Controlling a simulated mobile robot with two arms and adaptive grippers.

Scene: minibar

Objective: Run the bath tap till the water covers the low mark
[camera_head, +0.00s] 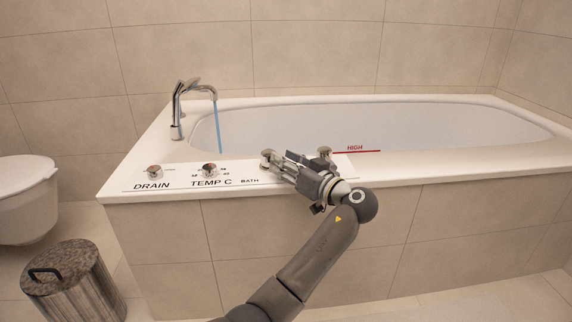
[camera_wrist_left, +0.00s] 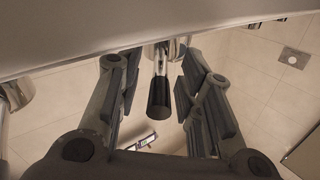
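The chrome bath tap (camera_head: 183,105) stands on the left rim of the white tub (camera_head: 130,178). A blue stream of water (camera_head: 218,127) falls from its spout into the tub. My left gripper (camera_head: 284,163) is over the front rim, near the chrome bath knob (camera_head: 267,156). In the left wrist view, the open fingers (camera_wrist_left: 158,68) stand either side of a black-tipped chrome lever (camera_wrist_left: 160,95), with gaps on both sides. A red HIGH mark (camera_head: 357,151) shows at the inner front edge. The low mark and water surface are hidden. My right gripper is not in view.
The drain knob (camera_head: 154,171) and temperature knob (camera_head: 210,170) sit left of the gripper on the labelled panel. Another chrome knob (camera_head: 324,152) is just right of the gripper. A toilet (camera_head: 25,200) and lidded bin (camera_head: 75,285) stand at left.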

